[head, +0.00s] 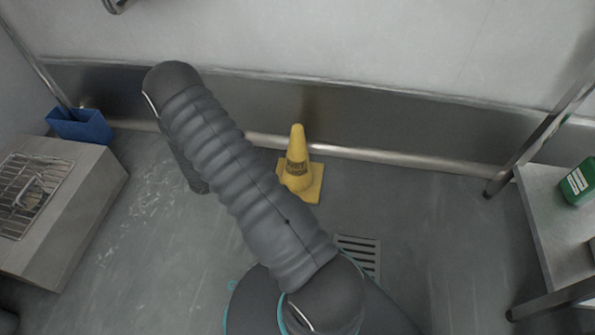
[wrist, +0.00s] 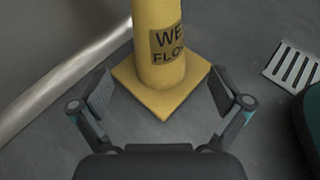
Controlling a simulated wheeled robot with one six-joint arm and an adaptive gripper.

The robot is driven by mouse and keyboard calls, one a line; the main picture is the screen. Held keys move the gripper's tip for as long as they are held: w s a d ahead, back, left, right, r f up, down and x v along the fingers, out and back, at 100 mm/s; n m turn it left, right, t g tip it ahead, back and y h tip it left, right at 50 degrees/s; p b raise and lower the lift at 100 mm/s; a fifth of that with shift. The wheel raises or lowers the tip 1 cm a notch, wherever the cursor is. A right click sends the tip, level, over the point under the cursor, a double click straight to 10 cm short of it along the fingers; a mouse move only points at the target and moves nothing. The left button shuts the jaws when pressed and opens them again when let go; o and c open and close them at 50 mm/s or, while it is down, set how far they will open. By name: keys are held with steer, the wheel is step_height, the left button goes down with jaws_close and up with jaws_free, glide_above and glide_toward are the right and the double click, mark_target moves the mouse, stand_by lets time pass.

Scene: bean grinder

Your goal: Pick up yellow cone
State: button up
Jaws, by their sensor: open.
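The yellow cone (head: 298,165) stands upright on the floor near the back wall, with a square base and a dark printed label. In the wrist view the cone (wrist: 160,70) fills the upper middle, and its label reads "WE" and "FLO" in part; its top is out of that view. My gripper (wrist: 162,95) is open, with one finger on each side of the cone's near base corner. The fingers look apart from the cone, and nothing is held. In the head view my arm hides the gripper.
A metal rail (head: 350,152) runs along the wall behind the cone. A floor drain grate (head: 362,252) lies to the right of my arm. A metal unit with a wire rack (head: 30,190) and a blue bin (head: 80,127) stand left. A steel table (head: 560,230) with a green container (head: 580,182) stands right.

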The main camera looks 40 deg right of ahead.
mark_target(289, 164)
steer(key=x, duration=0.8)
steer(key=shift+a+f+b, duration=0.1)
steer(key=shift+f+b, duration=0.3)
steer(key=shift+r+b+x, duration=0.2)
steer(key=shift+x, duration=1.35)
steer(key=shift+r+b+x, duration=0.15)
steer(key=shift+r+x, duration=0.1)
steer(key=shift+x, duration=1.3)
steer(key=shift+w, duration=0.2)
steer(key=c, duration=1.5)
steer(key=shift+r, duration=0.1)
